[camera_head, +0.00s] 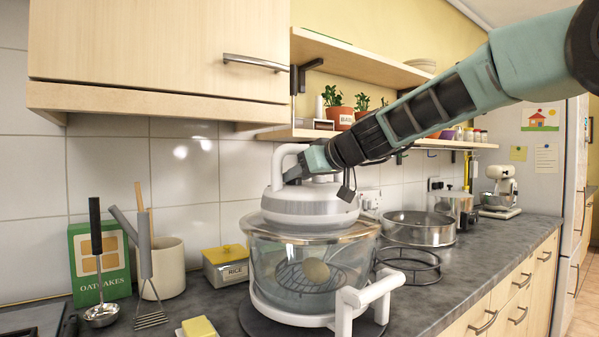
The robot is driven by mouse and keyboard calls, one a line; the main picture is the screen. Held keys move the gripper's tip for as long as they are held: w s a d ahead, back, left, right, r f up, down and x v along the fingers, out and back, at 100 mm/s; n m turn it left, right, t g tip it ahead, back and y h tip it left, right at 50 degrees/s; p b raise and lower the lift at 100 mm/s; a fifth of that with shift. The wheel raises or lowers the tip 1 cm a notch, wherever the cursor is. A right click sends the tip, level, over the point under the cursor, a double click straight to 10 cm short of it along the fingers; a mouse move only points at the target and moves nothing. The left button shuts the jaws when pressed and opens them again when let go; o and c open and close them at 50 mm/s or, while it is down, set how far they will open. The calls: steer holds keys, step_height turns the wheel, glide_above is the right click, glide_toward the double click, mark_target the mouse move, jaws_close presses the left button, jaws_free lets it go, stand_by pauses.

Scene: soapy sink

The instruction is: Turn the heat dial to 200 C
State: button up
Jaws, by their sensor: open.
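A countertop glass-bowl oven has a white lid (308,212) with a white arched handle (284,155). My gripper (318,178) is open just above the top of the lid, beside the handle. I cannot tell whether its fingers touch the lid. No heat dial shows clearly; my gripper covers part of the lid's top. No temperature marks can be read.
A white side handle (370,292) sticks out at the front right. A black ring stand (412,268) and steel-and-glass ring (418,228) stand to the right. A shelf (440,144) runs behind my arm.

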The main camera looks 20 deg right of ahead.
steer(key=shift+w+a+f, duration=0.1)
steer(key=shift+w, duration=0.15)
steer(key=c, duration=0.7)
steer(key=m+h+p, duration=0.1)
steer(key=p, duration=0.2)
steer(key=shift+s+a+r+m+t+h, duration=0.15)
steer(key=shift+a+r+m+t+h, duration=0.15)
steer(key=shift+m+t+h, duration=0.1)
steer(key=m+h+p, duration=0.2)
steer(key=p, duration=0.4)
steer(key=shift+a+f+t+h+p, duration=0.1)
steer(key=shift+t+h+p, duration=0.2)
steer(key=shift+p, duration=0.2)
steer(key=shift+f+m+p, duration=0.25)
steer(key=shift+m+p, duration=0.05)
steer(key=o, duration=0.7)
